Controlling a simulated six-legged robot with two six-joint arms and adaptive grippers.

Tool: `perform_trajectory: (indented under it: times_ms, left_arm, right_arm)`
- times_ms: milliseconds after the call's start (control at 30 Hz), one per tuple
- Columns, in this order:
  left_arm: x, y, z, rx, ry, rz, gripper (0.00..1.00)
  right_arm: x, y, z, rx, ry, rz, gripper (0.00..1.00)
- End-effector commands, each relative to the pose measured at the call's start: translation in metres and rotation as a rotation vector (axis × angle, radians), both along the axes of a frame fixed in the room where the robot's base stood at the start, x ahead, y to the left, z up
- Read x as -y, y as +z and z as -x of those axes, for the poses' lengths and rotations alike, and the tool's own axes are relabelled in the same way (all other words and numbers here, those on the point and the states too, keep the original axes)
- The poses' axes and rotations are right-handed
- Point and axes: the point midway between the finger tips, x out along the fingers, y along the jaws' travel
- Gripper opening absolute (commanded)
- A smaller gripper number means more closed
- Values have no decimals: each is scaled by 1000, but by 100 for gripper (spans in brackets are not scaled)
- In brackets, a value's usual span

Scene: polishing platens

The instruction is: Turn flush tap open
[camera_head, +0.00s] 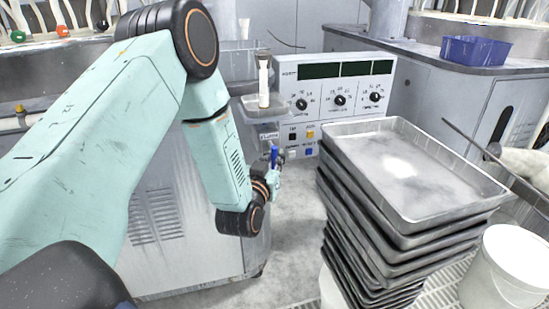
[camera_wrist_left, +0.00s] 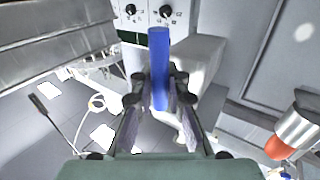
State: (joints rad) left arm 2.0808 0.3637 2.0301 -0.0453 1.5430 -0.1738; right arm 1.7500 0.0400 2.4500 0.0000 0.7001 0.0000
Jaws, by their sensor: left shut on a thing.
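The flush tap's blue lever (camera_head: 274,156) stands upright below a small label, in front of the panel in the head view. It shows as a long blue bar (camera_wrist_left: 158,55) in the left wrist view. My left gripper (camera_head: 273,172) reaches it from the left. In the left wrist view my left gripper (camera_wrist_left: 159,88) has one finger on each side of the bar and is shut on it. The tap's body is hidden behind the fingers. My right gripper is not in view.
A control panel (camera_head: 338,100) with knobs and displays stands behind. A tall stack of metal trays (camera_head: 450,196) stands close on the right, beside a white bucket (camera_head: 503,270). A blue bin (camera_head: 475,50) sits on the back counter. Grey floor (camera_head: 298,228) shows between cabinet and trays.

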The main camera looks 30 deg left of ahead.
Motion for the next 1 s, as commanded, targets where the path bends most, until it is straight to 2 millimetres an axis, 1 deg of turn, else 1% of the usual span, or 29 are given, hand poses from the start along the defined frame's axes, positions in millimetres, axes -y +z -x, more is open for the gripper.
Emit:
perform_trajectory:
  times_ms: [167, 367, 700, 1000]
  left_arm:
    - [0, -1, 2, -27, -1, -16, 0]
    - [0, 1, 4, -94, -2, -69, 0]
    - [-3, 3, 8, -285, -4, -228, 0]
    - [-5, 5, 12, -470, -5, -386, 0]
  right_arm:
    - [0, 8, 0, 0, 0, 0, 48]
    - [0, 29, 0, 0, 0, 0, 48]
    - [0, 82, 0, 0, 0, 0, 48]
    - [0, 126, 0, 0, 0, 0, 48]
